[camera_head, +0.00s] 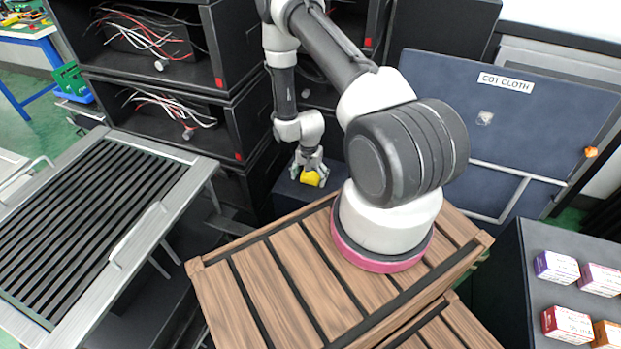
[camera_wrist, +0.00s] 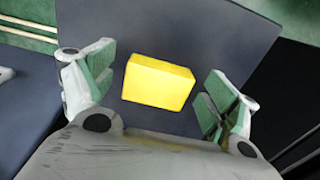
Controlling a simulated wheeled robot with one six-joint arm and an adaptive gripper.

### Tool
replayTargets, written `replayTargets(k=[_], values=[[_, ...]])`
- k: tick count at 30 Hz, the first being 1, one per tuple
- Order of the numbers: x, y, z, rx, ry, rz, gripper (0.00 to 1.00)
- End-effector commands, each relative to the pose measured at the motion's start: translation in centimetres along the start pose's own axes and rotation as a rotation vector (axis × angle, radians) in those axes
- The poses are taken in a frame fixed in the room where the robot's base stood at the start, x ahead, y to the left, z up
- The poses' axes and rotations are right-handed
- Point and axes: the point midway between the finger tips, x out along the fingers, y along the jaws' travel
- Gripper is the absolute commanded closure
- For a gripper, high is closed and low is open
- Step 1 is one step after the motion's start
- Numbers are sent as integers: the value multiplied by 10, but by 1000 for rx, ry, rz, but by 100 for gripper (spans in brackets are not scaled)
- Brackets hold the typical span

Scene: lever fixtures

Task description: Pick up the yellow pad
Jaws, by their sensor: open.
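The yellow pad (camera_wrist: 157,82) is a small block that lies on a dark flat surface (camera_wrist: 205,40) in the wrist view. My gripper (camera_wrist: 152,90) is open, with one green-padded finger on each side of the pad. Gaps show between the pad and both fingers, so they look apart from it. In the head view the pad (camera_head: 310,178) shows partly between the fingers of my gripper (camera_head: 309,172), which points down. The gripper hides part of the pad there.
Black open shelves (camera_head: 160,50) with wires stand behind and left of the gripper. A wooden slatted crate (camera_head: 262,290) is in front, under my arm. A dark panel labelled "COT CLOTH" (camera_head: 530,120) stands at right. Small boxes (camera_head: 556,267) sit on a dark surface at far right.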

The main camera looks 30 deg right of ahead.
Motion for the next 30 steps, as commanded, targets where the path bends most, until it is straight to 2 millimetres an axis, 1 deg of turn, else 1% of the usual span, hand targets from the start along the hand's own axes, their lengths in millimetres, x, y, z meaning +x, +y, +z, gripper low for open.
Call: replayTargets(k=[3, 8, 9, 16, 19, 20, 25, 28, 30], values=[[5, 0, 0, 0, -1, 0, 12], [5, 0, 0, 0, 0, 0, 12], [5, 0, 0, 0, 0, 0, 20], [4, 0, 0, -1, 0, 0, 61], [4, 0, 0, -1, 0, 0, 61], [4, 0, 0, -1, 0, 0, 65], [4, 0, 0, -1, 0, 0, 65], [-2, -1, 0, -1, 1, -1, 65], [-9, -1, -1, -1, 1, -2, 65]])
